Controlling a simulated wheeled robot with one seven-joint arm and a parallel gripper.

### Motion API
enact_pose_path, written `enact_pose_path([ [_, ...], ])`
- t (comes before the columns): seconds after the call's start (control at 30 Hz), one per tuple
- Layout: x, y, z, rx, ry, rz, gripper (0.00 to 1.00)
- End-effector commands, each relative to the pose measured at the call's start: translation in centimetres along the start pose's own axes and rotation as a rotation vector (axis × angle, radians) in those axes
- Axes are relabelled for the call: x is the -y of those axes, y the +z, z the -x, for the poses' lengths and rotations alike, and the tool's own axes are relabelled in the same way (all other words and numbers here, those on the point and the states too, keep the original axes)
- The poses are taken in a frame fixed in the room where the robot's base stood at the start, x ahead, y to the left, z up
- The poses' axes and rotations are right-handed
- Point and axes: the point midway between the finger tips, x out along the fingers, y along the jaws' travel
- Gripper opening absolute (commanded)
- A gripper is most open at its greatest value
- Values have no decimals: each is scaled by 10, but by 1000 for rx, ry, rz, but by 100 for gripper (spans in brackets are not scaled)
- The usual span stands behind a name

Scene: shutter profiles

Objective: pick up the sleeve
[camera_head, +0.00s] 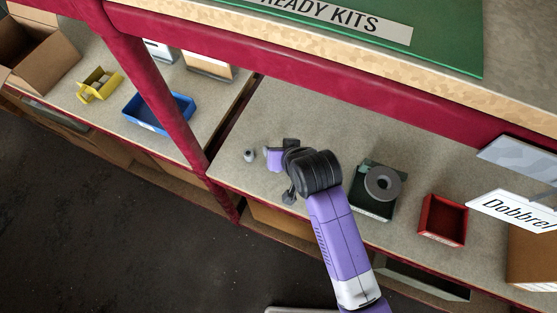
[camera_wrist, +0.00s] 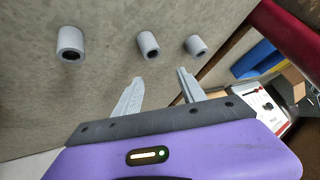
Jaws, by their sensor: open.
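Three short grey hollow sleeves stand on the bench in the wrist view: a left one (camera_wrist: 70,42), a middle one (camera_wrist: 148,44) and a right one (camera_wrist: 194,45). Each shows a dark bore. My gripper (camera_wrist: 160,80) is open and empty, with its two pale fingers apart. The middle sleeve lies ahead of the fingertips, roughly in line with the gap and apart from them. In the head view one sleeve (camera_head: 249,155) shows left of my gripper (camera_head: 268,156); my arm probably hides the others. The fingertips are not clear there.
On the bench, right of my arm, are a dark green box with a grey ring (camera_head: 382,184) and a red bin (camera_head: 443,220). A red-edged shelf overhangs the back.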

Motion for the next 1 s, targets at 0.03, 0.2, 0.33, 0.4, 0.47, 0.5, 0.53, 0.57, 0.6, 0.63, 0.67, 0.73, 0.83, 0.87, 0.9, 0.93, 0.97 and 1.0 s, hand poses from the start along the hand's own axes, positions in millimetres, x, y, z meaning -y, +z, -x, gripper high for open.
enact_pose_path([
  [0.03,6,-5,-1,88,21,-7,48],
  [0.2,13,1,7,356,114,-35,48],
  [0.33,14,0,24,505,188,-51,48],
  [0.4,14,-1,33,565,221,-57,48],
  [0.47,15,-1,40,602,244,-62,48],
  [0.5,15,-2,43,621,255,-64,48],
  [0.53,14,-1,44,632,262,-65,48],
  [0.57,14,0,45,640,266,-66,48],
  [0.6,14,1,44,647,270,-67,48],
  [0.63,13,3,42,651,273,-67,48],
  [0.67,12,5,40,653,274,-68,48],
  [0.73,10,10,34,652,273,-68,48],
  [0.83,8,14,27,650,272,-68,48],
  [0.87,8,15,25,650,272,-67,48],
  [0.9,8,17,22,651,272,-67,48],
  [0.93,7,18,19,650,272,-67,48],
  [0.97,7,20,16,651,273,-67,48],
  [1.0,6,22,10,651,273,-67,48],
])
